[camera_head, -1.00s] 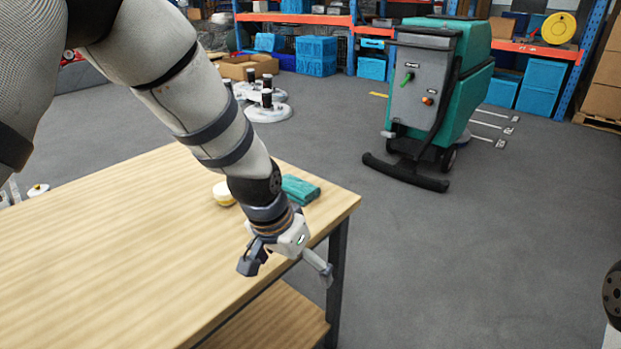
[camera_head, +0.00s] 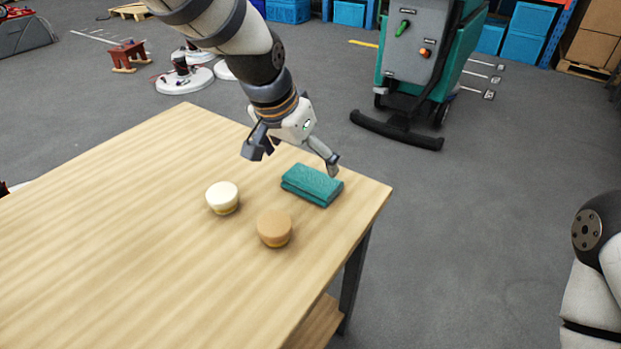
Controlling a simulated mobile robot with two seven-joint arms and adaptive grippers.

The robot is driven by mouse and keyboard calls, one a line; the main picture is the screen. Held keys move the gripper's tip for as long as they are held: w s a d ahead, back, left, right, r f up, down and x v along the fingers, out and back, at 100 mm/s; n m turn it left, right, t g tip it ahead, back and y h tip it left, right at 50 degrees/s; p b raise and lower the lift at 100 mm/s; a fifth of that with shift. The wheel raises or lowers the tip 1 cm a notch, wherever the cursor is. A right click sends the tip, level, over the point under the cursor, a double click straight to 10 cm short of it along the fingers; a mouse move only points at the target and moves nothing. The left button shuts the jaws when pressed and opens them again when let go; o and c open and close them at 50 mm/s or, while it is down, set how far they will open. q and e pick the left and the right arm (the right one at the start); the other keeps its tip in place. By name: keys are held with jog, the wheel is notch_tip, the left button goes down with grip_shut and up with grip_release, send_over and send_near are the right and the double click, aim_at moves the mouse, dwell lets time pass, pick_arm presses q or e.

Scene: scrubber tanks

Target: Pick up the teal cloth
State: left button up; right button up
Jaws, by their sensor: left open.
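The teal cloth (camera_head: 312,185) lies folded on the wooden table (camera_head: 130,220), near its far right corner. My left gripper (camera_head: 292,160) is open and empty, with its fingers spread wide. It is at the far side of the cloth, with one fingertip close to the cloth's far right end and the other to the left of it. I cannot tell whether that fingertip touches the cloth. My right gripper is out of view; part of my right arm shows at the right edge.
A green scrubber machine (camera_head: 425,65) stands on the floor beyond. The table's left part is clear.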

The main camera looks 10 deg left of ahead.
aim_at(311, 179)
pick_arm(q)
jog(key=b+x, duration=0.1)
jog(key=x, duration=0.6)
jog(key=shift+w+f, duration=0.15)
jog(key=shift+f, duration=0.2)
jog(key=shift+r, duration=0.2)
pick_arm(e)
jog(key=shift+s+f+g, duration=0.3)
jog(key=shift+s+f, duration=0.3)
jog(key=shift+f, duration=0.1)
pick_arm(q)
jog(key=c, duration=0.8)
jog(key=shift+o, duration=0.2)
jog(key=shift+r, duration=0.15)
notch_tip(311, 179, up, 3)
jog(key=shift+w+f, duration=0.15)
jog(key=shift+c, duration=0.2)
jog(key=s+d+r+p, duration=0.4)
jog(key=s+r, duration=0.6)
jog(key=s, duration=0.3)
jog(key=shift+s, duration=0.35)
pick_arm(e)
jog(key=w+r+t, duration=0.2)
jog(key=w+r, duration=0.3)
